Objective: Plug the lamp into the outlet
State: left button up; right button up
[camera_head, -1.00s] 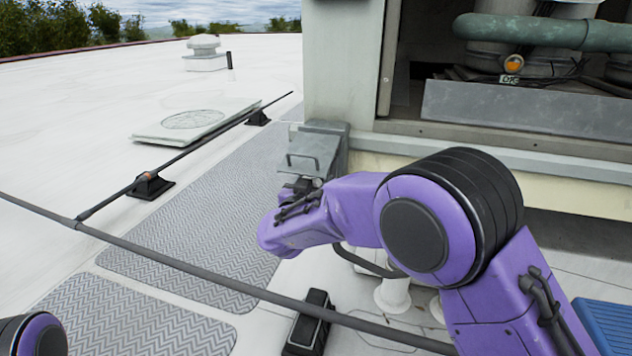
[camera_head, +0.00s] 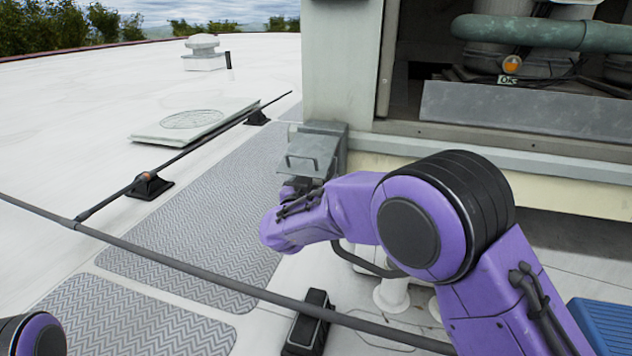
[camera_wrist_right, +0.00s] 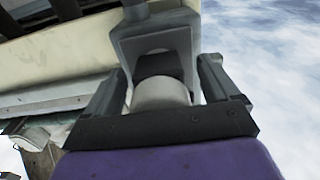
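The grey outlet box (camera_head: 312,152) is mounted low at the cabinet's corner, with a handled cover at its front. In the right wrist view its grey housing (camera_wrist_right: 155,40) surrounds the black end of a plug. The plug's pale cylindrical body (camera_wrist_right: 160,93) points back towards my right gripper (camera_wrist_right: 163,82). The gripper's fingers stand on either side of the plug with narrow gaps visible, so it looks open around it. In the head view my right forearm hides the plug and fingertips. Whether the plug is fully seated is hidden. My left gripper is out of view. I cannot identify the lamp.
The open cabinet (camera_head: 345,60) holds pipes and a small orange round light (camera_head: 512,64). A dark rod (camera_head: 200,265) crosses the foreground. A black block (camera_head: 309,325) stands below my arm. A blue ribbed object (camera_head: 605,325) lies at the lower right. Grey walkway mats (camera_head: 200,225) cover the roof.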

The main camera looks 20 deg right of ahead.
jog(key=p+v, duration=0.1)
jog(key=v, duration=0.6)
jog(key=shift+s+a, duration=0.15)
jog(key=shift+s, duration=0.05)
jog(key=b+x, duration=0.1)
jog(key=x, duration=0.6)
jog(key=shift+f, duration=0.1)
jog(key=shift+w, duration=0.3)
